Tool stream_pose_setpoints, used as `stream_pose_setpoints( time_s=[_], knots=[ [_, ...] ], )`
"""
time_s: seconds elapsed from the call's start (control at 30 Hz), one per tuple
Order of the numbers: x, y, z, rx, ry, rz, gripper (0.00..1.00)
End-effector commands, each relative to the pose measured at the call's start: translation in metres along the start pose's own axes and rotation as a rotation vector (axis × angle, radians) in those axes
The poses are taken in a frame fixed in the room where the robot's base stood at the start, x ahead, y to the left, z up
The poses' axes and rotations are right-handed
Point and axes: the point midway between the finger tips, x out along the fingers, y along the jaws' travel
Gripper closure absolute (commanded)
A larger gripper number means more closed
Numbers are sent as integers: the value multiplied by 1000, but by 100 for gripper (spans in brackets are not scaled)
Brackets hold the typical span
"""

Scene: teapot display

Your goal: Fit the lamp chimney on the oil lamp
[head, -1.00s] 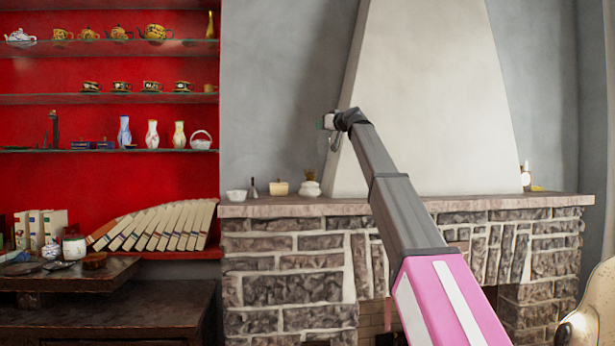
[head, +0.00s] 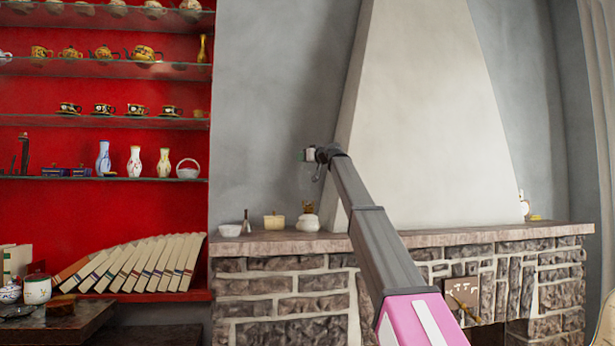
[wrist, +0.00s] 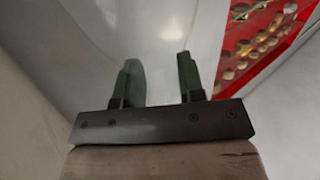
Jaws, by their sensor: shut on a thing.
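My gripper (head: 309,155) is at the end of my raised arm, in front of the grey wall and above the mantel in the head view. In the wrist view its two green fingers (wrist: 157,82) stand apart around a clear, glassy body with a pale highlight, which seems to be the lamp chimney (wrist: 167,35). The chimney is see-through and cannot be made out in the head view. A round white pot with a brown-gold top, probably the oil lamp (head: 308,220), stands on the mantel, below my gripper in the picture.
Red shelves (head: 60,150) with teapots, cups and vases fill the left. The wall above the mantel is free.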

Motion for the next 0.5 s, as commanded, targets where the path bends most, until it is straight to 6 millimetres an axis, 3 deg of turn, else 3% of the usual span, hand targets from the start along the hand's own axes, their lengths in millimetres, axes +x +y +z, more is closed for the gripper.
stream_pose_setpoints(
  time_s=[0.03,0.2,0.5],
  knots=[
    [4,11,5,2,0,1,100],
    [10,30,18,1,0,0,100],
    [9,33,38,1,1,0,100]
  ],
)
